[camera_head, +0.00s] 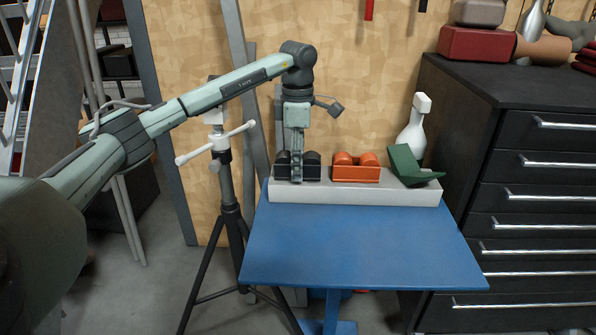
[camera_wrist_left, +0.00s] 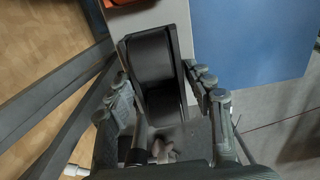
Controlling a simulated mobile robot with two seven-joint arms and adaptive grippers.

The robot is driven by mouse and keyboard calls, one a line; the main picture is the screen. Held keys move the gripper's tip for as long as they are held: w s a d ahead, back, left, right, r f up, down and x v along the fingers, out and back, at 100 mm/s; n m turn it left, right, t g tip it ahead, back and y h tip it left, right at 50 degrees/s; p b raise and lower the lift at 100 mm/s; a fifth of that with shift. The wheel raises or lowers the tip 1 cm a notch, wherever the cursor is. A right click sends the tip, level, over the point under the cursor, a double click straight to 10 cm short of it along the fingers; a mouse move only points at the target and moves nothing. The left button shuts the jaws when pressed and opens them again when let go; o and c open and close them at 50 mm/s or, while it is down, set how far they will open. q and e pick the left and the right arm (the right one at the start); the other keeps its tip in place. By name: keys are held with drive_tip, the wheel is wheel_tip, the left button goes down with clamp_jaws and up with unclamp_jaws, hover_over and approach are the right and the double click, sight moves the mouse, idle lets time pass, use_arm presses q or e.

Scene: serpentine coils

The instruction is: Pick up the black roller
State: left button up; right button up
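The black roller (camera_head: 312,166) sits at the left end of a pale grey ledge (camera_head: 400,195) at the back of the blue table. My left gripper (camera_head: 297,175) points down over it and hides its middle in the head view. In the left wrist view, the black roller (camera_wrist_left: 152,58) extends between the two fingers of my left gripper (camera_wrist_left: 157,75). The fingers are spread, one on each side of it. I cannot tell whether either finger touches it. My right gripper is not in view.
An orange roller (camera_head: 356,168) and a green angled piece (camera_head: 412,165) stand on the same ledge, to the right. A white bottle (camera_head: 414,125) is behind them. The blue tabletop (camera_head: 355,245) is bare. A black tripod (camera_head: 230,205) stands left and a black drawer cabinet (camera_head: 535,170) right.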

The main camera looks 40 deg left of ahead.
use_arm(q)
drive_tip(key=shift+r, duration=0.1)
clamp_jaws()
